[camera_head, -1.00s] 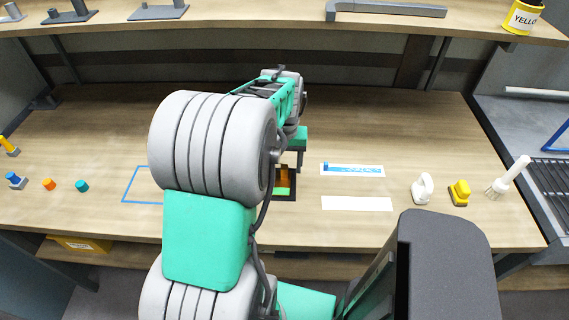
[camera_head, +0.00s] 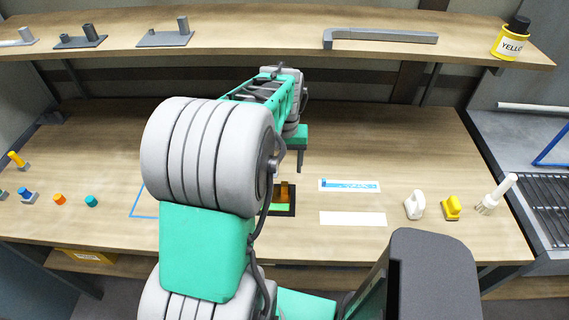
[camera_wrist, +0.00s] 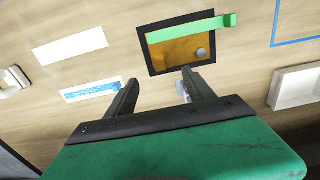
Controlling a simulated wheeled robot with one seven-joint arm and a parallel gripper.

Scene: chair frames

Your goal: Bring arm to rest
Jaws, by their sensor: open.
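My arm reaches out over the wooden workbench (camera_head: 420,140) in the head view, bent and extended forward. My gripper (camera_wrist: 158,82) is open and empty in the wrist view, with its two dark fingers apart above the bench. In the head view the gripper (camera_head: 299,165) is partly hidden behind my arm. Beyond the fingertips in the wrist view lies a black-framed panel (camera_wrist: 153,62) with an orange-brown surface and a green strip across it. A small pale object between the fingers is too unclear to name.
A white strip (camera_head: 352,218) and a blue-patterned strip (camera_head: 350,186) lie right of the gripper. A white-handled tool (camera_head: 414,205), a yellow tool (camera_head: 451,207) and a brush (camera_head: 497,195) stand further right. A white tray (camera_wrist: 296,87) shows in the wrist view. A shelf (camera_head: 270,40) spans the back.

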